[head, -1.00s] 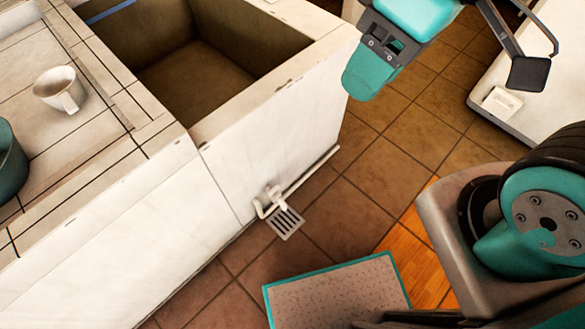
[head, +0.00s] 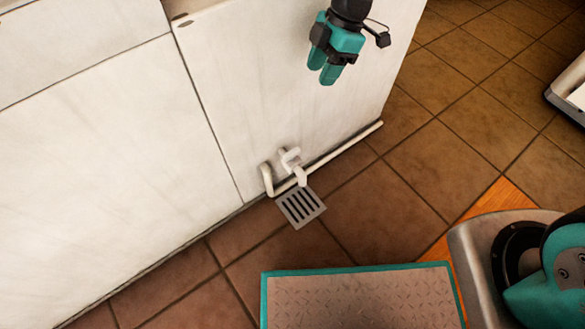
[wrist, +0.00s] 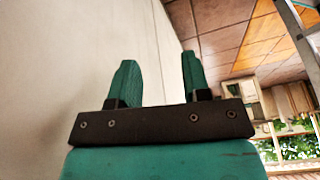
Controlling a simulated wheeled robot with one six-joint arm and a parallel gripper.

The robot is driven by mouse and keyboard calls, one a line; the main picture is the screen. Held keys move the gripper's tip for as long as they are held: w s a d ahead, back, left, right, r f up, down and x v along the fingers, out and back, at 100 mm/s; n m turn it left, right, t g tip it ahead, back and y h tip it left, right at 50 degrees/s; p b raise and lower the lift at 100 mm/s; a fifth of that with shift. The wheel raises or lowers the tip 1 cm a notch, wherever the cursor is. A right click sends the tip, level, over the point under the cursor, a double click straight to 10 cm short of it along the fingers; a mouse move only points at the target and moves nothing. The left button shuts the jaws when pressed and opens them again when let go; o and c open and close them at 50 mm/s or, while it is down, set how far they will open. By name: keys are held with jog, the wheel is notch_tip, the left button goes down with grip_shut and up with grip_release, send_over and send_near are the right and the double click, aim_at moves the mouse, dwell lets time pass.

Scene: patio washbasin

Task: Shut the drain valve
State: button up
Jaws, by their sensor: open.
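The drain valve (head: 290,158) is a small white fitting low on the front of the white washbasin unit, with a short spout bending down. It sits just above a grey floor grate (head: 301,206). My gripper (head: 325,76) is in front of the white panel, above and to the right of the valve, with its teal fingers pointing down. The fingers are apart and empty in the wrist view (wrist: 157,82). The valve does not show in the wrist view. Which way its handle is set is too small to tell.
A white pipe (head: 345,147) runs along the foot of the washbasin panel (head: 235,95). Brown floor tiles (head: 430,165) are clear to the right of the grate. A pale object (head: 570,92) stands at the right edge.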

notch_tip(320, 180, down, 11)
jog(key=w+n+b, duration=0.2)
jog(key=b, duration=0.9)
send_near(292, 152)
jog(key=shift+n, duration=0.3)
jog(key=x, duration=0.9)
jog(key=shift+f, duration=0.15)
jog(key=shift+p, duration=0.3)
grip_shut()
